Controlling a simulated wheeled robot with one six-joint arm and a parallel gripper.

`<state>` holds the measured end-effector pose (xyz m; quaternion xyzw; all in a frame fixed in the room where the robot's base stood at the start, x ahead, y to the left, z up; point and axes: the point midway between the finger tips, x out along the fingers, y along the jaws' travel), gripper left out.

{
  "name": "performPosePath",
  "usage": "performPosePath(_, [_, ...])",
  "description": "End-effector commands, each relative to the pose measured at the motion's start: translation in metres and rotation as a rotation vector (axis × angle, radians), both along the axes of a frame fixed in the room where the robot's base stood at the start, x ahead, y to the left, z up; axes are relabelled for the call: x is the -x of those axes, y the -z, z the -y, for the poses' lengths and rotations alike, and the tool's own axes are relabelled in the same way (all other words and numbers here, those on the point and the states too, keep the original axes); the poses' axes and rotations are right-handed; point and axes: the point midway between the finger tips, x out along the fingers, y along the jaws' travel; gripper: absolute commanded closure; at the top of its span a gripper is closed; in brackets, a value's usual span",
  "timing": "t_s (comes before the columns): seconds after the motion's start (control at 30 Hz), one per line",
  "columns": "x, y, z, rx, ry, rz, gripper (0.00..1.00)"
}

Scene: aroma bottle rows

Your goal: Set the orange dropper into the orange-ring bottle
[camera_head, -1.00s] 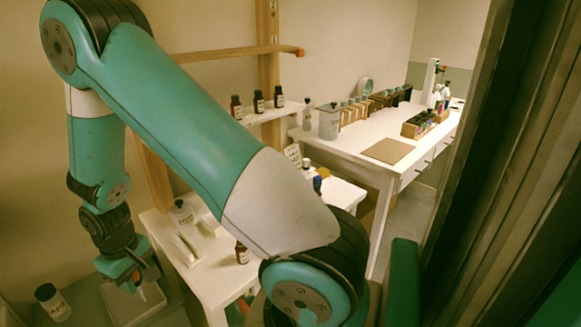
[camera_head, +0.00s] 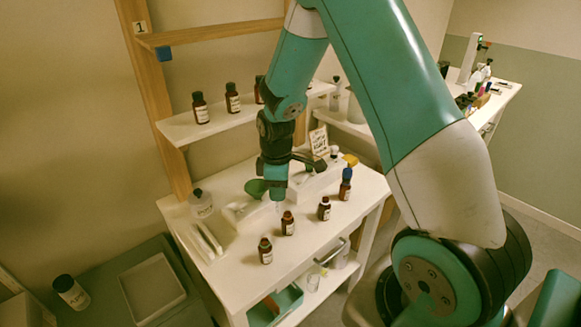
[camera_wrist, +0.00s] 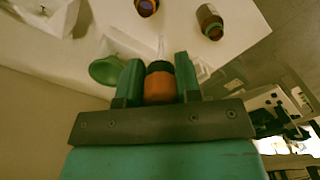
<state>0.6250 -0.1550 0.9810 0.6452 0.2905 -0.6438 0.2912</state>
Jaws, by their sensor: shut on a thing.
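My gripper (camera_head: 276,188) hangs over the white table and is shut on the orange dropper (camera_wrist: 160,88). In the wrist view the dropper's orange bulb and black collar sit between the fingers, and its clear glass tube points away from my gripper. In the head view the tube (camera_head: 279,207) shows faintly below the jaws.
Other brown bottles stand close by, one at front left (camera_head: 265,251) and one to the right (camera_head: 324,208). A blue-topped bottle (camera_head: 345,186) is farther right. A green funnel (camera_head: 256,188) is left of my gripper. The shelf (camera_head: 180,130) behind holds several bottles.

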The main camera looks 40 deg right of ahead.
Motion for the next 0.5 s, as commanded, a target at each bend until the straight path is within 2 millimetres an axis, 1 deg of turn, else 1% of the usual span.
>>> performPosePath(0.03, [0.000, -0.012, 0.007, 0.001, -0.090, 0.002, 0.74])
performPosePath(0.1, [0.001, -0.020, 0.015, 0.001, -0.222, 0.002, 0.74])
performPosePath(0.2, [0.002, -0.029, 0.023, 0.002, -0.366, 0.001, 0.74])
performPosePath(0.33, [0.003, -0.034, 0.029, 0.002, -0.471, 0.001, 0.74])
performPosePath(0.5, [0.003, -0.034, 0.030, 0.003, -0.499, 0.000, 0.74])
